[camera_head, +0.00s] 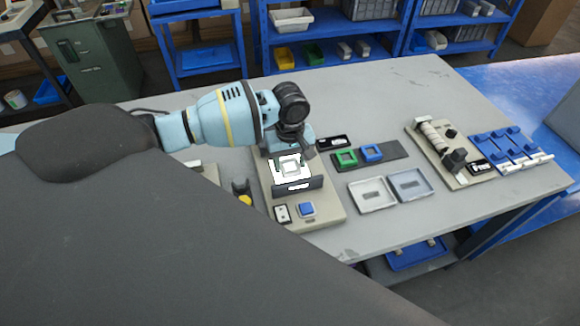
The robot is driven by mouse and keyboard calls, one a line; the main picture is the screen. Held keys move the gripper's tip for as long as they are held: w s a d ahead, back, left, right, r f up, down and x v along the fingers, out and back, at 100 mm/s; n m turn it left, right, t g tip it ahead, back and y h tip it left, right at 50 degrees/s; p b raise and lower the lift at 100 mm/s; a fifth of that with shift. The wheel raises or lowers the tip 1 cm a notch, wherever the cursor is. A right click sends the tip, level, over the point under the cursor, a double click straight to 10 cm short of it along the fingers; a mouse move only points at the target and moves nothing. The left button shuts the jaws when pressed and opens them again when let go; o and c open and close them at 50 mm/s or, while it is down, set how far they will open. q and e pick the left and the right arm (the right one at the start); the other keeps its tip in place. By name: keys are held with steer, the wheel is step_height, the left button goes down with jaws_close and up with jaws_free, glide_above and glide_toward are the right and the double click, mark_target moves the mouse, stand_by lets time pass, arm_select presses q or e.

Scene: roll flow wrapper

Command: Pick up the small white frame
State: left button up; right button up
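The small white frame (290,167) appears as a pale square outline on a white patch, just behind a dark upright plate (298,187) on a beige base (325,215). My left arm comes in from the left, and my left gripper (290,154) is low over the base at the frame's far side. Its fingers are mostly hidden by the wrist and too small to read, so I cannot tell whether they touch the frame. My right gripper is not in view.
A green frame (346,158) and a blue frame (371,152) lie on a dark strip (393,149) to the right. Two shallow trays (372,195) (409,185) are nearer. A roller unit (440,140) and blue fixtures (508,148) stand further right. The table's back right is clear.

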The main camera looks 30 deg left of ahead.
mark_target(290, 167)
arm_select(q)
steer(key=c, duration=0.5)
step_height(290, 167, up, 10)
steer(key=shift+p, duration=0.6)
